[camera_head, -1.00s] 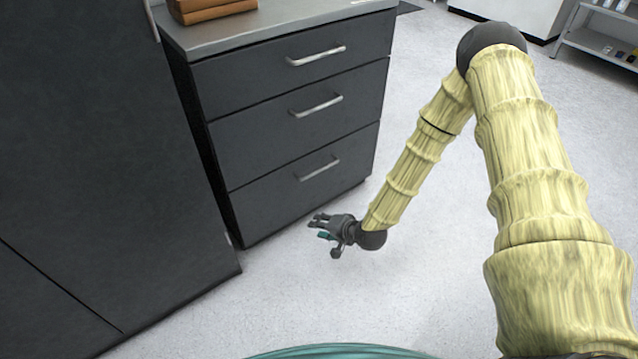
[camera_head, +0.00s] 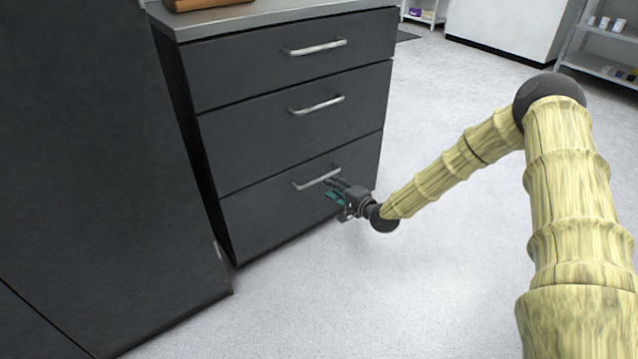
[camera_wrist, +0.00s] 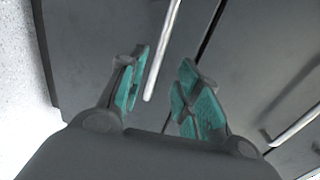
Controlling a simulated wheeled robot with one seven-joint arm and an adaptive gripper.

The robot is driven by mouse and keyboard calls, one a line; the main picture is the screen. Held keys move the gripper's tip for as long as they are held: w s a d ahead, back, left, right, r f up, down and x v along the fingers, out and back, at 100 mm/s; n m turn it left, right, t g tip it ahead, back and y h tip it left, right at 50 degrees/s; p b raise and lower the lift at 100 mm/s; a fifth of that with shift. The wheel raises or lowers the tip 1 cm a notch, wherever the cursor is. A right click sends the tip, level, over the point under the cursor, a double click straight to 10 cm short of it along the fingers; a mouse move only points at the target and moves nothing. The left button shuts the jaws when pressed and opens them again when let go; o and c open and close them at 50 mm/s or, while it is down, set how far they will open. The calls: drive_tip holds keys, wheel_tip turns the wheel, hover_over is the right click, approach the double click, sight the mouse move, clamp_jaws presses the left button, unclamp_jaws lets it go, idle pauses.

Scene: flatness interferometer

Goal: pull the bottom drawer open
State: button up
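The bottom drawer (camera_head: 270,212) is the lowest of three dark grey drawers and sits shut, flush with the cabinet front. Its silver bar handle (camera_head: 312,181) runs across the upper part of its face. My gripper (camera_head: 334,190) is in front of the drawer, by the right end of this handle. In the wrist view my gripper (camera_wrist: 160,88) is open, with teal finger pads apart. The bottom handle (camera_wrist: 163,50) shows between and just beyond the fingertips, its near end in the gap. I see no clear contact.
The middle drawer's handle (camera_head: 317,106) and the top drawer's handle (camera_head: 318,48) are above. A tall dark cabinet (camera_head: 90,150) stands close on the left. The pale floor (camera_head: 330,300) in front of the drawers is clear.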

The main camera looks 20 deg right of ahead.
sight(319, 179)
drive_tip(key=shift+b+x, duration=1.55)
drive_tip(key=shift+x, duration=2.95)
clamp_jaws()
